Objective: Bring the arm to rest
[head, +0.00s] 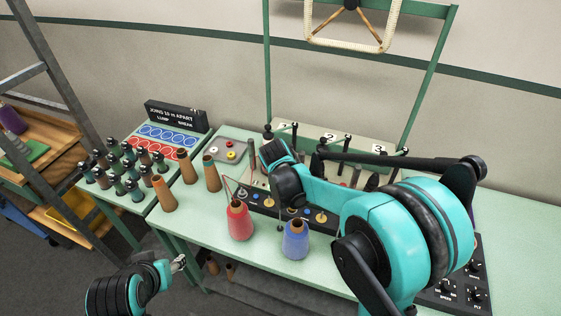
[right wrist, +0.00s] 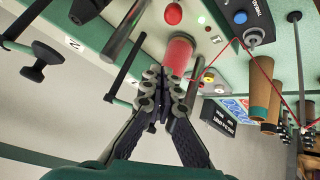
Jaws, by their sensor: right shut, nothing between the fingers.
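My right arm reaches in over the table from the right in the head view; its gripper fingers are hidden there behind my own wrist. In the right wrist view my right gripper (right wrist: 163,78) is shut and empty, its tips in front of a red cylinder (right wrist: 178,55); I cannot tell whether they touch. My left gripper (head: 180,263) is at the lower left in the head view, below and in front of the table edge, too small to tell open or shut.
A red cone (head: 239,222) and a blue cone (head: 294,240) stand on the green table (head: 220,260) near my right arm. Several brown cones (head: 187,167) stand to the left. A green frame (head: 267,70) rises behind. A black sign box (head: 176,115) stands at the back left.

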